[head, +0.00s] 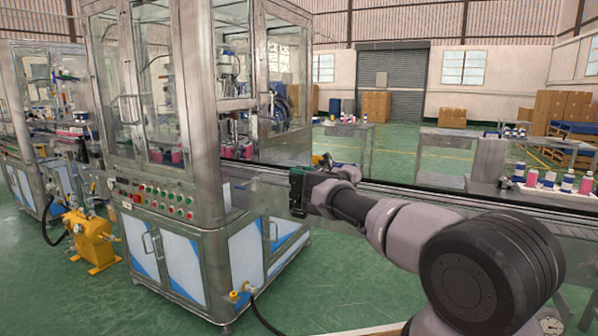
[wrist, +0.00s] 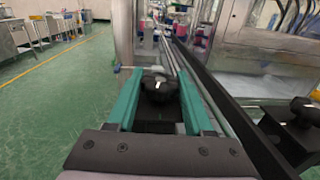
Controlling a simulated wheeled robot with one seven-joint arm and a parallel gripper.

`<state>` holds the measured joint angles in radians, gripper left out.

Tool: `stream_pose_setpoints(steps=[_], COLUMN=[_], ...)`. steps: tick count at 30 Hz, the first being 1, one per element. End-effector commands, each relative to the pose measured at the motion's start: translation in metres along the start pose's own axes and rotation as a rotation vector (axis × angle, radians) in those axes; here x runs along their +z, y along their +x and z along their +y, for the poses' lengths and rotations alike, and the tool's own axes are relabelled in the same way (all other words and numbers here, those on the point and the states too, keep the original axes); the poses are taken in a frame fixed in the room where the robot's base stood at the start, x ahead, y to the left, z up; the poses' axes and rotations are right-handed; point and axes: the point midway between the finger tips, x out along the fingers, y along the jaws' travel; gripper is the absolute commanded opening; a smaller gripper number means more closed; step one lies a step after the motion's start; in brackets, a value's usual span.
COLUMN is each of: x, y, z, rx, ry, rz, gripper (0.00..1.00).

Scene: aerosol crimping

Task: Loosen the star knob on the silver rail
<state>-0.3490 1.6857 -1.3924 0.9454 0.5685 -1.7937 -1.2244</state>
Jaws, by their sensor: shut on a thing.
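The black star knob (wrist: 160,86) sits between the two green fingers of my gripper (wrist: 161,76) in the wrist view. The fingers are shut on it, one on each side. The silver rail (wrist: 226,112) runs away from the camera just right of the right finger. In the head view my gripper (head: 303,190) is at the conveyor side, near the right corner of the crimping machine. The knob cannot be made out there, behind my gripper.
A second black knob (wrist: 301,108) on a dark bracket stands to the right in the wrist view. The glass-walled machine (head: 190,110) is close left of my gripper. Green floor in front is clear.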

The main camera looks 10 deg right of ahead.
Motion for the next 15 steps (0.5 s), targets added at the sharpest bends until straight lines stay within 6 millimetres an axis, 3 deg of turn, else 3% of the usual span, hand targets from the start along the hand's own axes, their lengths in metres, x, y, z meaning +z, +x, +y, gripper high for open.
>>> stream_pose_setpoints(steps=[1, 2, 3, 4, 15], x=[-0.0025, -0.0026, -0.0027, -0.0026, -0.0004], y=[0.001, 0.001, 0.0011, 0.001, -0.0035], z=[0.0017, 0.0017, 0.0017, 0.0016, -0.0002], rx=[0.003, 0.003, 0.003, 0.003, -0.001], ry=[0.001, 0.001, 0.001, 0.001, 0.001], rz=[0.004, 0.004, 0.004, 0.004, 0.001], gripper=[0.0, 0.59, 0.75, 0.82, 0.82])
